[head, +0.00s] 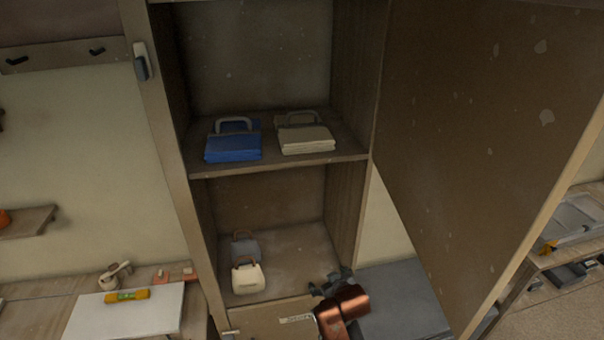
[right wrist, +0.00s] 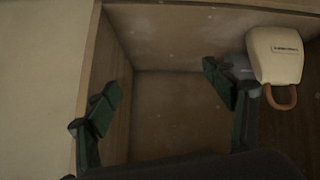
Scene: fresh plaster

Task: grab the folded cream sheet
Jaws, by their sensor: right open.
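The folded cream sheet (head: 306,140) lies on the upper shelf of the open cabinet, to the right of a folded blue sheet (head: 233,146). A pale handle shape stands at its back edge. My right gripper (head: 330,283) is open and empty, low in front of the cabinet's lower compartment and well below the sheet. In the right wrist view its two fingers (right wrist: 165,98) stand wide apart with nothing between them, and the cream sheet does not show there. My left gripper is not in view.
The upper shelf (head: 275,169) has a front edge above my right gripper. A cream handled container (head: 248,279) and a grey one (head: 245,246) stand in the lower compartment. The open cabinet door (head: 480,130) blocks the right side. A workbench (head: 30,318) stands at left.

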